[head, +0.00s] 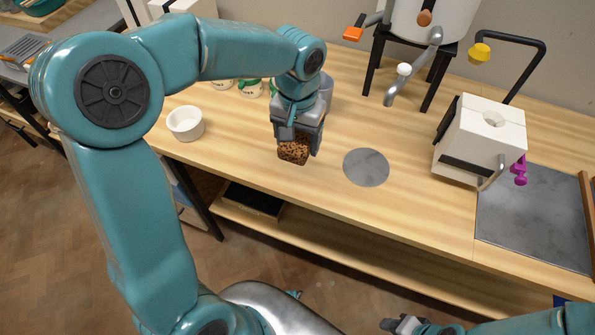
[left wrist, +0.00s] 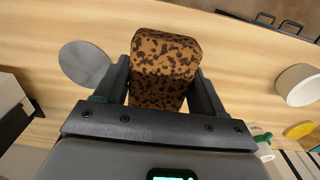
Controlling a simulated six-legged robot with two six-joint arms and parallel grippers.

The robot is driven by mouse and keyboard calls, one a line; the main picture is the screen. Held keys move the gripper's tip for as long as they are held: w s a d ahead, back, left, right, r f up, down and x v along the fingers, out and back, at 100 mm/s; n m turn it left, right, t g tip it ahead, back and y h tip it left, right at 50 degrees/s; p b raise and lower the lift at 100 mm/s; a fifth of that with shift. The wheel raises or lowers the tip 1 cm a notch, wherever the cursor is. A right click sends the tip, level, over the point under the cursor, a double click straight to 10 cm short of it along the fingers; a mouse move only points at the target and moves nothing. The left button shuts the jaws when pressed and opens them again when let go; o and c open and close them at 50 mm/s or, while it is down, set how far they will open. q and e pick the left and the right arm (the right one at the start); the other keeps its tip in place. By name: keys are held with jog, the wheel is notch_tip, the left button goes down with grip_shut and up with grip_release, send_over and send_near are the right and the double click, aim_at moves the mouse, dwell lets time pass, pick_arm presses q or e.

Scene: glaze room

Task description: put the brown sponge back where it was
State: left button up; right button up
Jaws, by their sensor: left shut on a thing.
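The brown sponge (head: 293,151) is a block with dark speckles. My left gripper (head: 297,138) is shut on it over the wooden table (head: 340,204), near the front edge. In the left wrist view the sponge (left wrist: 165,65) sits between the two fingers (left wrist: 165,88). I cannot tell whether the sponge touches the table. My right gripper (head: 400,325) is low at the bottom edge of the head view, away from the table; its jaws are too small to read.
A round grey disc (head: 366,167) lies flat to the right of the sponge. A white bowl (head: 185,124) stands to the left. A white block-shaped mould (head: 482,138) and a grey slab (head: 535,225) are at the right. A large white vessel (head: 425,22) stands on a black stand behind.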

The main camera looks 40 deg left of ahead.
aim_at(298, 177)
pick_arm(q)
notch_tip(298, 177, down, 10)
jog(key=shift+s+f+b, duration=0.1)
jog(key=shift+f+b, duration=0.1)
jog(key=shift+b, duration=0.15)
jog(key=shift+f, duration=0.4)
jog(key=shift+f, duration=0.1)
jog(key=o, duration=1)
